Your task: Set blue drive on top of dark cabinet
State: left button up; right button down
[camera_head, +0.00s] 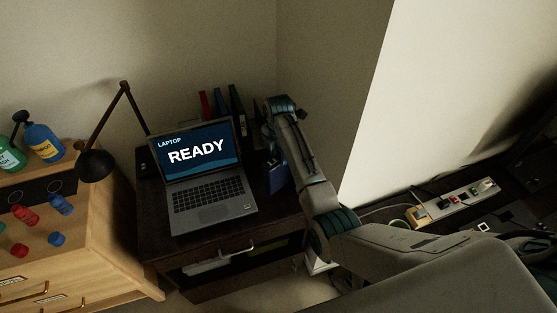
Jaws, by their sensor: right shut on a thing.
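The dark cabinet (185,244) stands against the back wall with an open laptop on its top. My right arm comes in from the right and its wrist bends over the cabinet's right side. My right gripper (272,155) is mostly hidden by the arm and points down there, shut on the blue drive (277,178). The drive shows as a small dark blue block over the right part of the top, just right of the laptop. I cannot tell whether it touches the top. My left gripper is not in view.
The laptop (208,190) fills the middle of the cabinet top. Upright binders (237,105) stand behind it. A black lamp (97,163) leans at the left, beside a wooden dresser (120,255) with bottles and caps. A power strip (455,202) lies at the right.

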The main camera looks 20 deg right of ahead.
aim_at(278, 159)
notch_tip(278, 159, down, 4)
jog(key=shift+w+r+p, duration=0.15)
jog(key=shift+r+p, duration=0.05)
jog(key=shift+p, duration=0.25)
jog(key=c, duration=0.9)
grip_release()
jog(key=shift+f, duration=0.15)
jog(key=shift+r, duration=0.2)
